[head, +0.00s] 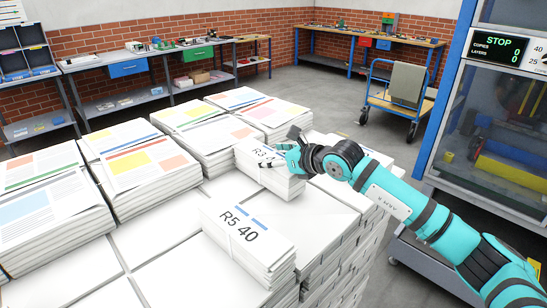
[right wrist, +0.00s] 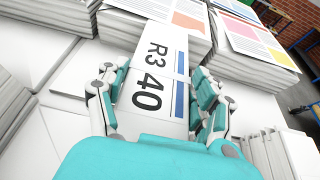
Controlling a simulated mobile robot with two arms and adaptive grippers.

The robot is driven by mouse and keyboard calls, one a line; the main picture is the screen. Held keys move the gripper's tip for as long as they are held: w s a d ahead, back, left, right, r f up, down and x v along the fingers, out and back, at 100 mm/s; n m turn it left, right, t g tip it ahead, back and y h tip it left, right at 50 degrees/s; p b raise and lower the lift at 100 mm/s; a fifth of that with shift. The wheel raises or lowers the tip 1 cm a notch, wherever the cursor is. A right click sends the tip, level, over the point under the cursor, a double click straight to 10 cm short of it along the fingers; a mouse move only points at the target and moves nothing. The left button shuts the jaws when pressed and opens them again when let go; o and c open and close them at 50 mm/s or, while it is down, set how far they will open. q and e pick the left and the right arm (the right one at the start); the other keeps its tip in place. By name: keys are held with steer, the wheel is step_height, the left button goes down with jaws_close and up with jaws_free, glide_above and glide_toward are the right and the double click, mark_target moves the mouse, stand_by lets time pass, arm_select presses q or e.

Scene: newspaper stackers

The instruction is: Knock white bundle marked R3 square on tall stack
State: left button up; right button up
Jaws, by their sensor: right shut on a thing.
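The white bundle marked R3 40 (head: 262,172) is near the middle of the head view, with printed-page stacks behind it. It fills the middle of the right wrist view (right wrist: 160,62), its R3 40 label and blue stripe facing up. My right gripper (head: 290,157) comes in from the right and is shut on this bundle; its fingers show on both sides in the right wrist view (right wrist: 157,95). The tall stack of white bundles (head: 335,245) spreads below, with layered sides at right. I cannot tell whether the held bundle touches it. My left gripper is out of view.
Another white bundle, marked R5 40 (head: 248,235), sits on the stack nearer the camera. Stacks with coloured pages (head: 130,165) stand at left and behind. A machine (head: 500,130) stands at right, and a blue cart (head: 395,105) is on the open floor.

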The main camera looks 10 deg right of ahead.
steer(key=shift+r+b, duration=0.55)
steer(key=shift+b, duration=0.2)
stand_by(2.1)
steer(key=shift+f, duration=0.1)
steer(key=shift+s+d+f, duration=0.1)
steer(key=shift+s+f, duration=0.05)
steer(key=shift+s, duration=0.05)
steer(key=shift+s+d+b, duration=0.75)
steer(key=shift+s+d, duration=0.05)
steer(key=shift+s, duration=0.3)
steer(key=shift+r+p, duration=1)
steer(key=shift+r, duration=1.95)
